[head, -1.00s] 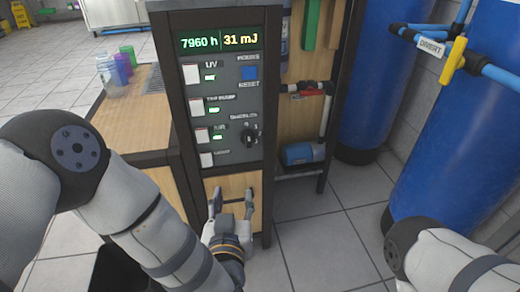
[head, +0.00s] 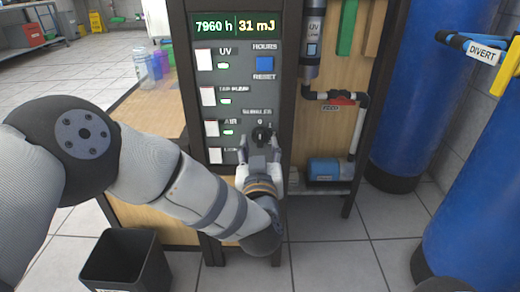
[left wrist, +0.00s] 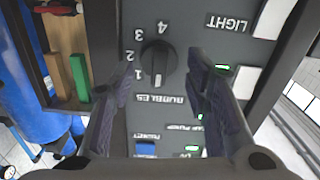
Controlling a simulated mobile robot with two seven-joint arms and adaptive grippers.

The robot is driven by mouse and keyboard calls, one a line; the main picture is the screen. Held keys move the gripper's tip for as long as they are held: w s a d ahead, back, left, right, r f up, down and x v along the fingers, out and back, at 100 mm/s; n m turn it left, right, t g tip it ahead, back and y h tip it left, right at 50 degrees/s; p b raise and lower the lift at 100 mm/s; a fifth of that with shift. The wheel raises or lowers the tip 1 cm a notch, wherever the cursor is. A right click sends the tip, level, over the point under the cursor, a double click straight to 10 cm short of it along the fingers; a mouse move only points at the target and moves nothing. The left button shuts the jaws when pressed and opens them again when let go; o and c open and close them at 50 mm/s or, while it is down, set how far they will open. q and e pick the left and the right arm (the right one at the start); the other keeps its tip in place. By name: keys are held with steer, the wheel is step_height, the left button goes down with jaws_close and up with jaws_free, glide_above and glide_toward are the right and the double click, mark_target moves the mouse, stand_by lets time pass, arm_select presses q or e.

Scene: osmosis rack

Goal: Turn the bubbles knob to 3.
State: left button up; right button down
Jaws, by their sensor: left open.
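The black bubbles knob (head: 262,134) is on the grey control panel (head: 240,95), low on its right side. In the left wrist view the knob (left wrist: 157,61) shows between my fingers, with the numbers 1 to 4 printed around it. A pale mark on the knob points toward the BUBBLES label, on the side near the 1; its exact setting is hard to read. My left gripper (head: 259,150) is open just below and in front of the knob. Its two fingers stand on either side of the knob, apart from it. My right gripper is out of view.
White switches with green lights line the panel's left side, and a blue reset button (head: 265,64) is above the knob. A black bin (head: 125,262) stands at lower left. Blue tanks (head: 415,90) stand at right. Cups (head: 155,66) sit on the wooden counter behind my arm.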

arm_select(q)
steer(key=shift+w+f, duration=0.2)
steer(key=shift+w, duration=0.5)
steer(key=shift+w+r, duration=0.2)
steer(key=shift+w, duration=0.2)
steer(key=c, duration=0.9)
steer(key=m+p, duration=0.1)
steer(key=r+m+p, duration=0.1)
steer(key=m, duration=0.1)
steer(key=shift+s+d+p, duration=0.1)
steer(key=shift+d+p, duration=0.05)
steer(key=shift+p, duration=0.15)
steer(key=shift+f+m+p, duration=0.2)
steer(key=shift+m+p, duration=0.1)
steer(key=shift+m, duration=0.7)
steer(key=shift+f+m, duration=0.3)
steer(key=shift+m, duration=0.1)
